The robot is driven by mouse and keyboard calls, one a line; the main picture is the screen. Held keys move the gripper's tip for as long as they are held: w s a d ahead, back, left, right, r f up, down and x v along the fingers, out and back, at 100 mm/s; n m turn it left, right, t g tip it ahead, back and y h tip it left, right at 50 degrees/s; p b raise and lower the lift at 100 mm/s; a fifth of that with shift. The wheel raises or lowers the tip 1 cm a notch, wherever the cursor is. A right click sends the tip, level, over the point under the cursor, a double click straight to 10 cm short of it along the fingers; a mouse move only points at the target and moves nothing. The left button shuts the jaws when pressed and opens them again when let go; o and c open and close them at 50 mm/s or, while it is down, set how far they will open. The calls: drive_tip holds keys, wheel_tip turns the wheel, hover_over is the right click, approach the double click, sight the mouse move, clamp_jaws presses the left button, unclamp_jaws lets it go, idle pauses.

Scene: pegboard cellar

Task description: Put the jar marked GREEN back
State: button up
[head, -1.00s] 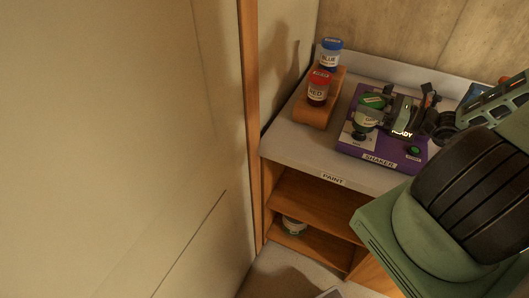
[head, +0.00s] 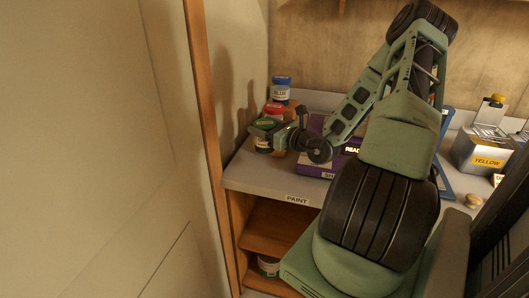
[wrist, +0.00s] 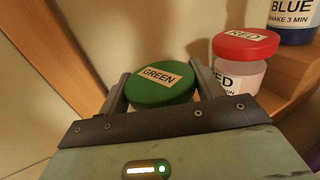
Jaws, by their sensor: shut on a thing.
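My gripper (wrist: 160,90) is shut on the jar marked GREEN (wrist: 163,82), with one finger on each side of its green lid. In the head view the green jar (head: 263,136) is upright at the left of the counter, by the front end of the wooden rack (wrist: 291,68). I cannot tell whether its base touches the rack. The red-lidded RED jar (wrist: 243,55) stands on the rack just behind and right of it. The BLUE jar (head: 281,90) stands higher at the rack's back. My wrist hides part of the rack in the head view.
The purple shaker (head: 316,164), showing READY, sits right of the rack, partly behind my arm. The counter (head: 255,175) is bare in front. A wall panel and wooden post (head: 207,130) stand close on the left. A YELLOW container (head: 485,155) is at far right.

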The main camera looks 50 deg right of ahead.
sight(265, 145)
drive_tip(key=shift+f, duration=3.3)
drive_tip(key=o, duration=1.3)
drive_tip(key=shift+f, duration=0.15)
